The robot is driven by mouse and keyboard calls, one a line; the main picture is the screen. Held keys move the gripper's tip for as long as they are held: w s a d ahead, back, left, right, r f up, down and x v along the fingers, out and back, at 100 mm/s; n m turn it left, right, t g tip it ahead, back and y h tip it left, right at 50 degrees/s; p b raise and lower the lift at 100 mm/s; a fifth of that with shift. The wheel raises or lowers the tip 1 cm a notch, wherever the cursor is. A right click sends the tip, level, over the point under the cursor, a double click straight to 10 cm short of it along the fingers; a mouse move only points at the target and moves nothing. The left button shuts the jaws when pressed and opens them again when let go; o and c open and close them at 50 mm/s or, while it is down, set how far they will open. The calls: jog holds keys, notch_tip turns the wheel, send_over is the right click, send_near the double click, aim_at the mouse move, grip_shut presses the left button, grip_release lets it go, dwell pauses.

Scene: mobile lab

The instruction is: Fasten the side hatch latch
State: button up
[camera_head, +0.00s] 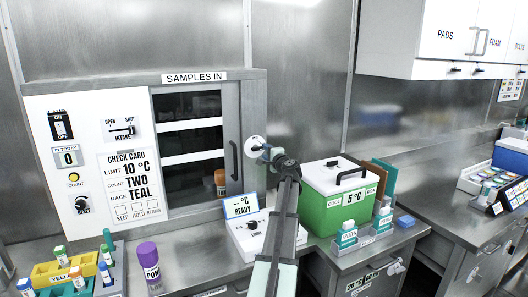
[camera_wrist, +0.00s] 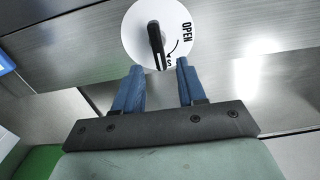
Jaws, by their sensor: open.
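The latch is a white round disc (camera_wrist: 190,28) with a black lever (camera_wrist: 156,42) on the metal wall. The word OPEN, a curved arrow and a partly hidden letter S are printed on it. The lever's lower end points toward the S. In the head view my gripper (camera_head: 268,152) is beside the disc.
A green cooler (camera_head: 322,212) with a white lid stands right of my arm. A white box (camera_head: 252,238) with a dial and a small READY display (camera_head: 240,205) stand below the hatch. A purple-capped bottle (camera_head: 149,265) is at front left. White cupboards (camera_head: 440,40) hang upper right.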

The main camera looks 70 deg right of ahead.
jog(key=v, duration=1)
dwell(0.3)
